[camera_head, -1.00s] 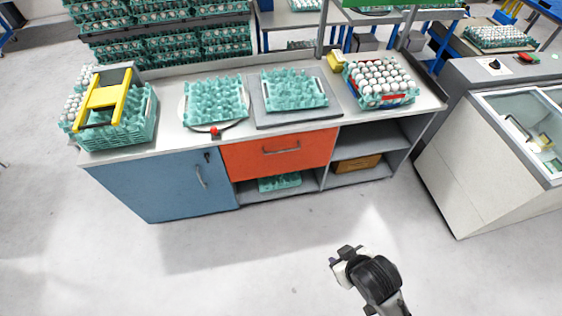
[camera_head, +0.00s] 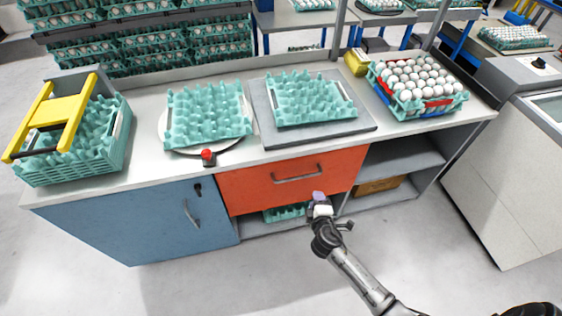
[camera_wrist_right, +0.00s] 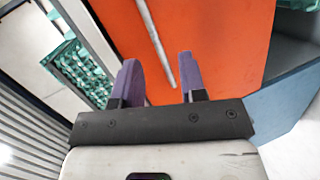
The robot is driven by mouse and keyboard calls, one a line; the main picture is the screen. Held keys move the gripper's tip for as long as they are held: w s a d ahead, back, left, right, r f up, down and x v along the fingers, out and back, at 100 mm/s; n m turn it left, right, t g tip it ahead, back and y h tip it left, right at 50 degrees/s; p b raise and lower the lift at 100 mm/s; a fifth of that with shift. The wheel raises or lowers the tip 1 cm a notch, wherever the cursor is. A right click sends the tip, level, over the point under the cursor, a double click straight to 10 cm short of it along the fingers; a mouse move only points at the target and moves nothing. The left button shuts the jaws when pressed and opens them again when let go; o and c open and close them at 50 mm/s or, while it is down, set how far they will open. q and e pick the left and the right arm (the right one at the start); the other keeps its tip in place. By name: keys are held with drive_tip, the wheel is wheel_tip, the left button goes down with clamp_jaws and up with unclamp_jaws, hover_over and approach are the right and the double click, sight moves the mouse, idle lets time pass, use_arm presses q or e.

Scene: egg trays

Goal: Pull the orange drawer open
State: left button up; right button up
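The orange drawer (camera_head: 250,190) sits shut under the counter, between the blue cabinet door and open shelves. Its grey bar handle (camera_head: 297,178) runs across the upper part of its front. My right gripper (camera_head: 319,196) is just below and right of the handle, in front of the drawer's lower edge. In the right wrist view the two purple fingers (camera_wrist_right: 157,75) are apart with nothing between them. The handle (camera_wrist_right: 156,42) lies ahead of the fingertips, slanting across the orange front (camera_wrist_right: 222,40). The left gripper is not in view.
The counter (camera_head: 140,100) bears teal egg trays (camera_head: 205,112), a crate with a yellow frame (camera_head: 70,140) and a full egg tray (camera_head: 420,85). The blue door (camera_head: 140,225) is left. A white machine (camera_head: 500,170) stands right. The floor in front is clear.

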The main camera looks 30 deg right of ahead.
sight(299, 178)
drive_tip(key=w+n+b, duration=0.1)
drive_tip(key=w, duration=0.3)
drive_tip(key=w+d+f+n+t+y+b, duration=0.1)
drive_tip(key=w, duration=0.3)
drive_tip(key=w+n+t+y+b, duration=0.1)
drive_tip(key=w, duration=0.3)
drive_tip(key=shift+d+f+n, duration=0.25)
drive_tip(key=shift+f+n, duration=0.05)
drive_tip(key=shift+f, duration=0.1)
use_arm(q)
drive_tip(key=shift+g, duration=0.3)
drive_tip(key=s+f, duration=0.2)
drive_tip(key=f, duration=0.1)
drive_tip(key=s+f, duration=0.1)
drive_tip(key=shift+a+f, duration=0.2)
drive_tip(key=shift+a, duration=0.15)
use_arm(e)
drive_tip(key=shift+w, duration=0.15)
clamp_jaws()
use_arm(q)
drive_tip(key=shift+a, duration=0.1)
